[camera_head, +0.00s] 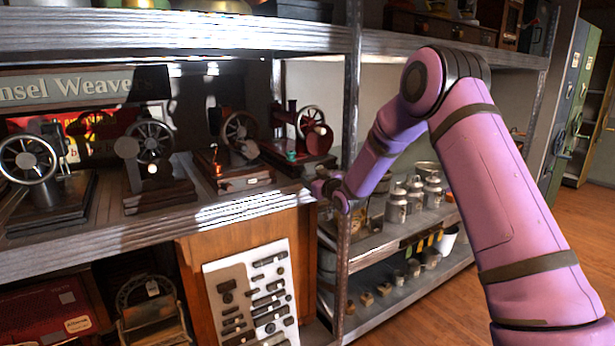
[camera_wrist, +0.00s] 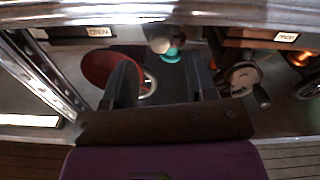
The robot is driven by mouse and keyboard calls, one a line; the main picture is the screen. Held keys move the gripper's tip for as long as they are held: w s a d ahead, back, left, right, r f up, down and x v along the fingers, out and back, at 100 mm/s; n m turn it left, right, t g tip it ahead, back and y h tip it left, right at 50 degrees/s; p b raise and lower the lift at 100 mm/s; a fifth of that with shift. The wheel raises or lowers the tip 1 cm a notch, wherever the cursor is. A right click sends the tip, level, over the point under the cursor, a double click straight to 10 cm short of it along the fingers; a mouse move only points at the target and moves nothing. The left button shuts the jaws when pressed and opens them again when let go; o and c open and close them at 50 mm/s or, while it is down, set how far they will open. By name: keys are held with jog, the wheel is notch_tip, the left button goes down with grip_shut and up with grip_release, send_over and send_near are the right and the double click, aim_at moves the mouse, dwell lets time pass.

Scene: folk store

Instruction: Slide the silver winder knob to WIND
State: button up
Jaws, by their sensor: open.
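My gripper (camera_wrist: 160,78) is open in the wrist view, with one dark finger on each side and nothing clasped between them. A pale rounded knob (camera_wrist: 159,38) and a teal part (camera_wrist: 171,55) lie beyond the gap; I cannot tell for sure whether this knob is the silver winder knob. In the head view my gripper (camera_head: 325,186) is at the front edge of the shelf, near the red machine (camera_head: 318,143), which has a wheel and a teal part (camera_head: 291,156). The WIND marking is not readable in either view.
A metal post (camera_head: 347,120) stands close to my gripper. More wheeled machines on wooden bases (camera_head: 159,195) fill the shelf to the left. Metal canisters (camera_head: 397,205) stand on a lower shelf to the right. Open wooden floor (camera_head: 520,235) lies farther right.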

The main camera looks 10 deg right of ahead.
aim_at(305, 173)
jog(key=shift+x, duration=1.85)
jog(key=shift+c, duration=0.5)
